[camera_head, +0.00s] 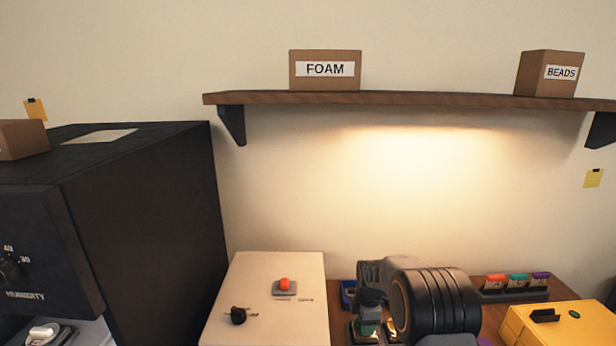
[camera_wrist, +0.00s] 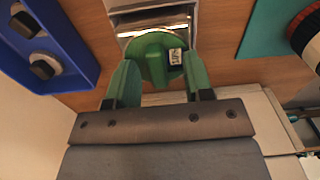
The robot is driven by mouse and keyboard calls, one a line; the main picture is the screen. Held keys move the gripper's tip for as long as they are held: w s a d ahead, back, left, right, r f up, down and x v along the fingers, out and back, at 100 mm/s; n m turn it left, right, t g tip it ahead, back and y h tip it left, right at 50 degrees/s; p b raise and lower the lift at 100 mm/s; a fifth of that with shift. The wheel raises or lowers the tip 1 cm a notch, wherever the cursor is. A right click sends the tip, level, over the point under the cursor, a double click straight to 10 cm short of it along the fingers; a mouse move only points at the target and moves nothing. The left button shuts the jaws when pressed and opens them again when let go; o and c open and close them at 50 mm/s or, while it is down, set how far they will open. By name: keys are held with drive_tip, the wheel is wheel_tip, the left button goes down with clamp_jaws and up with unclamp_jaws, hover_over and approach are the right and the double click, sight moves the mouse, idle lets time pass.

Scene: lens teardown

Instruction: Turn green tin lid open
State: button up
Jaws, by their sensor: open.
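The green tin lid (camera_wrist: 148,62) shows in the wrist view as a round green top with a small dark-and-white label on it. Shiny metal (camera_wrist: 150,18) lies just beyond it. My gripper (camera_wrist: 158,66) has green fingers, one on each side of the lid. The fingers are open and spread about the lid's width; I cannot tell whether they touch it. In the head view my gripper (camera_head: 369,318) is low in the picture, and my own arm hides part of the area. The tin's body is hidden under the lid.
A blue tray (camera_wrist: 75,75) with dark-and-white round parts lies left in the wrist view. A teal mat (camera_wrist: 262,35) with a red-ringed lens (camera_wrist: 308,35) lies right. In the head view, a cream box (camera_head: 265,300) stands left, a yellow box (camera_head: 560,325) right, and a shelf (camera_head: 430,98) above.

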drive_tip(key=shift+w+r+p, duration=0.15)
drive_tip(key=shift+r+p, duration=1.7)
drive_tip(key=shift+r, duration=1.75)
wheel_tip(320, 180, up, 6)
drive_tip(key=p, duration=0.3)
drive_tip(key=shift+p, duration=0.35)
